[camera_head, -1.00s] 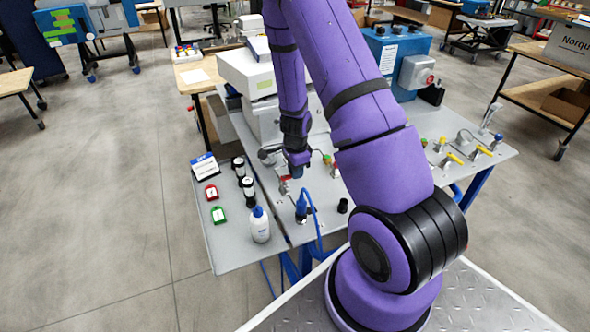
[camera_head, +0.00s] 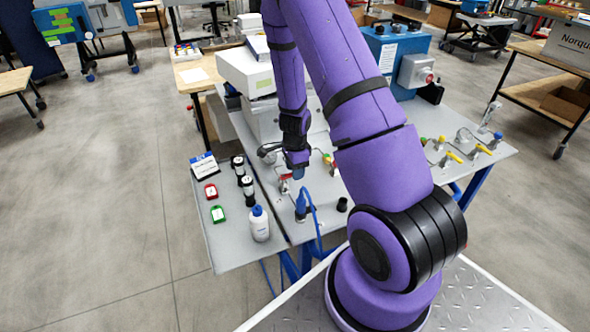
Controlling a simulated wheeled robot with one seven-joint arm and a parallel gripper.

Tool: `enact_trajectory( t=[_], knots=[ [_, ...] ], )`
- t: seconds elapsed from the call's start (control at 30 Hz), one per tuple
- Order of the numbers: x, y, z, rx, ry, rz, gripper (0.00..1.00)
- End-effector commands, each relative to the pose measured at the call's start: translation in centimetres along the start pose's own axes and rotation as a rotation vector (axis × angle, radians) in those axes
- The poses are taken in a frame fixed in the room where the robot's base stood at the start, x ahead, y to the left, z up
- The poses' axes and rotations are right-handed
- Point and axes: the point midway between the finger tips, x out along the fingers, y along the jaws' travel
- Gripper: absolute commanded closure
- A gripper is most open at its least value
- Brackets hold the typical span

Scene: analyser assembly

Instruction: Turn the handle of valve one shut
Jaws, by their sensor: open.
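My gripper (camera_head: 298,173) points down at the end of my purple arm, low over the middle of the grey bench. It is open, but it is small here and its fingers are hard to make out. A small fitting with a red part (camera_head: 285,185) is just left of and below it; I cannot tell whether they touch. Several valves with yellow handles, one of them here (camera_head: 454,157), stand on the bench's right part, well away from my gripper. No label shows which is valve one. My arm hides part of the bench between.
A white bottle (camera_head: 259,223), black-capped bottles (camera_head: 248,191), a red tag (camera_head: 211,191) and a green tag (camera_head: 218,214) stand on the left. A blue fitting with a hose (camera_head: 302,207) is in front of my gripper. A white analyser (camera_head: 246,75) and blue box (camera_head: 398,52) stand behind.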

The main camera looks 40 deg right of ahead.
Motion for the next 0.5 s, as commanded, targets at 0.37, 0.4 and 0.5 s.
enact_trajectory(
  t=[0.37,0.4,0.5],
  knots=[
    [-5.7,-0.1,0.1,-0.003,0.000,-0.005,0.57],
    [-6.4,-0.1,0.2,-0.004,0.000,-0.005,0.57],
    [-8.0,-0.1,0.2,-0.004,0.000,-0.004,0.57]
  ],
)
